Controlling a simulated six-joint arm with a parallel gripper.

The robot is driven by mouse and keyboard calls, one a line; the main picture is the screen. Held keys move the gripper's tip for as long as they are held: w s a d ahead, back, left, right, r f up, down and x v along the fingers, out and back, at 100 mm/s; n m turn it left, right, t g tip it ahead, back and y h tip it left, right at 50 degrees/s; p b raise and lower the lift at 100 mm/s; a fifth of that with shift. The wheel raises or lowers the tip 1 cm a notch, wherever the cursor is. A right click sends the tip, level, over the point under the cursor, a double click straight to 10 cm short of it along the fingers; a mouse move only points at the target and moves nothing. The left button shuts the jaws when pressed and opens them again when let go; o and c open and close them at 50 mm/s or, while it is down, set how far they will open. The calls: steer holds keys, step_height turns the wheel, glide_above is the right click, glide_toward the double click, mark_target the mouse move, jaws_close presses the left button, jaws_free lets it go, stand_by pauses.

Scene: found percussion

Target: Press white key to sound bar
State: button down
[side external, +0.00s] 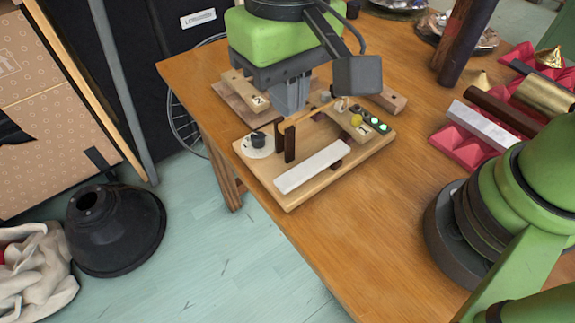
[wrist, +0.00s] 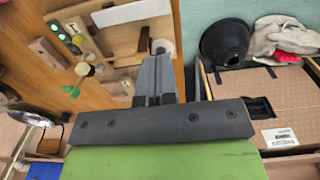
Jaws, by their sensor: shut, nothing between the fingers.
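The white key (side external: 312,166) is a long flat bar near the front edge of a wooden board (side external: 290,205). It also shows at the top of the wrist view (wrist: 118,13). My gripper (side external: 290,110) is shut and empty, pointing down over the back part of the board. It is behind the key and apart from it. In the wrist view the dark fingers (wrist: 154,62) are together, beside a white dial (wrist: 163,47). The fingertips are partly hidden in the side view. I cannot tell which part is the sounding bar.
The board carries a black knob (side external: 258,139), dark upright posts (side external: 285,143), a yellow knob (side external: 356,120) and lit green buttons (side external: 380,125). Metal and wooden bars (side external: 485,125) lie on red foam at right. Bare tabletop (side external: 375,215) lies right of the board.

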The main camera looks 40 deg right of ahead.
mark_target(286, 181)
steer(key=shift+f, duration=0.15)
step_height(286, 181, down, 14)
steer(key=shift+r, duration=0.15)
stand_by(0.3)
steer(key=shift+a+f, duration=0.2)
steer(key=shift+f, duration=0.5)
steer(key=shift+r, duration=0.95)
